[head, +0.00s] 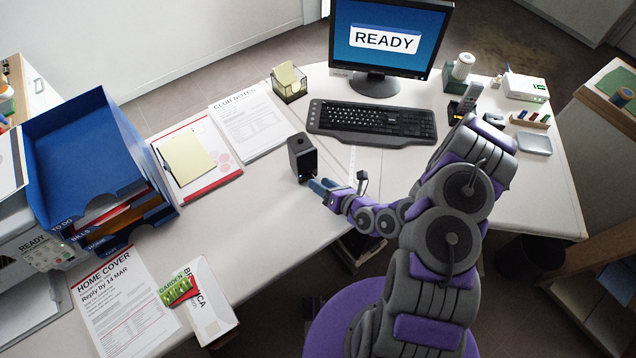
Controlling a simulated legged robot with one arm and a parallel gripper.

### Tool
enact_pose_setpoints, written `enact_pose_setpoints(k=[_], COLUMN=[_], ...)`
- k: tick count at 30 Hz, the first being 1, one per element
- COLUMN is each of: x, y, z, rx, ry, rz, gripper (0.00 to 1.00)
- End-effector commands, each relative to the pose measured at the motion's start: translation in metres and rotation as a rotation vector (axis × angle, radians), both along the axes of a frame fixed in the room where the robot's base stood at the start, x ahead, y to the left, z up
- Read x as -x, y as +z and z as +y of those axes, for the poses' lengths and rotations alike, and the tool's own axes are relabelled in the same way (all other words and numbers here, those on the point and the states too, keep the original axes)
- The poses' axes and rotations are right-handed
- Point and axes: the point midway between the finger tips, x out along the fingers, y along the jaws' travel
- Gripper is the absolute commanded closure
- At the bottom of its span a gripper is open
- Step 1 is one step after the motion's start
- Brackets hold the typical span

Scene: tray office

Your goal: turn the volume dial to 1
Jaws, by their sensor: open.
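A small dark box (302,155), which looks like a speaker, stands upright on the desk left of the keyboard. A small light spot shows low on its face. No dial or number on it can be made out at this size. My gripper (322,187) has blue fingers and is close to the lower right of the box, pointing at its face. The fingers are open, with nothing visible between them. Whether they touch the box or a dial cannot be told, and part of the box's lower face is hidden by them.
A keyboard (372,121) and a monitor (388,38) reading READY stand behind. The desk in front of the box is clear.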

Motion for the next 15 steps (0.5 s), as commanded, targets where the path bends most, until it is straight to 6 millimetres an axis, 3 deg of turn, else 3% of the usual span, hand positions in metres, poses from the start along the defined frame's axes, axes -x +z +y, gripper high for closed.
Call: enact_pose_setpoints(k=[6, 15], x=[-0.012, -0.015], y=[-0.005, -0.006], z=[0.011, 0.014], rx=[0.002, -0.001], ry=[0.001, 0.0], rz=[-0.004, -0.002], gripper=[0.53, 0.53])
